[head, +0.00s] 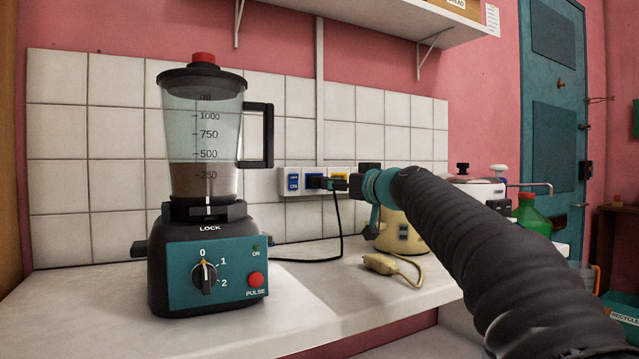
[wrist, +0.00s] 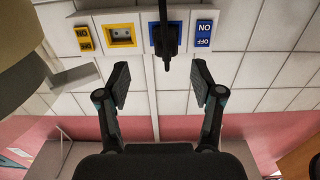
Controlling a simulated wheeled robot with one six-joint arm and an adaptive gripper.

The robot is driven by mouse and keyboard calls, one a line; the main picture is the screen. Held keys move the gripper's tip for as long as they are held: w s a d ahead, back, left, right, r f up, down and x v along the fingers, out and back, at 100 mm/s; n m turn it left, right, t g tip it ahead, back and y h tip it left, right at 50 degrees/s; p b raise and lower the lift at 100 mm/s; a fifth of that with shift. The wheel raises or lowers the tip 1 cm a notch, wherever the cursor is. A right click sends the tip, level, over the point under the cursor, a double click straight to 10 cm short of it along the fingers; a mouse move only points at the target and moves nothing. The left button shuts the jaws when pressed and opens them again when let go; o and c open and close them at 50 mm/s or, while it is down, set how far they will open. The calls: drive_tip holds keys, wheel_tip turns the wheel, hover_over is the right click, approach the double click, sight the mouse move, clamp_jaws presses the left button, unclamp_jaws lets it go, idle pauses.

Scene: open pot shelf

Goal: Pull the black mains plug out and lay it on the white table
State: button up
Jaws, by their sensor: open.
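The black mains plug (wrist: 166,40) sits in the blue-framed socket (wrist: 154,52) on the tiled wall, its black cable trailing from it. The plug also shows in the head view (head: 317,183), partly hidden by my gripper. My gripper (wrist: 160,75) is open, with one finger on each side of the plug's line. Its fingertips are short of the plug and nothing is held. A pale worktop (head: 335,290) runs below the sockets. I cannot tell whether it is the white table.
A blender (head: 208,240) stands left on the worktop. A cream plug (head: 379,263) lies loose near a cream appliance (head: 400,236). The yellow-framed socket (wrist: 121,36) beside the black plug is empty. Blue switch (wrist: 203,33) and yellow switch (wrist: 84,38) flank the sockets. The worktop's front middle is clear.

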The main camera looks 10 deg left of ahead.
sight(320, 182)
drive_tip(key=shift+s+a+p+x, duration=0.15)
drive_tip(key=shift+p+x, duration=1.1)
drive_tip(key=shift+x, duration=1.05)
drive_tip(key=shift+s+a+p+x, duration=0.1)
drive_tip(key=shift+a+p+x, duration=0.1)
drive_tip(key=shift+p+x, duration=1.6)
drive_tip(key=shift+w+a+b, duration=0.3)
drive_tip(key=shift+w+b, duration=0.15)
drive_tip(key=shift+b, duration=0.6)
clamp_jaws()
drive_tip(key=shift+s, duration=0.1)
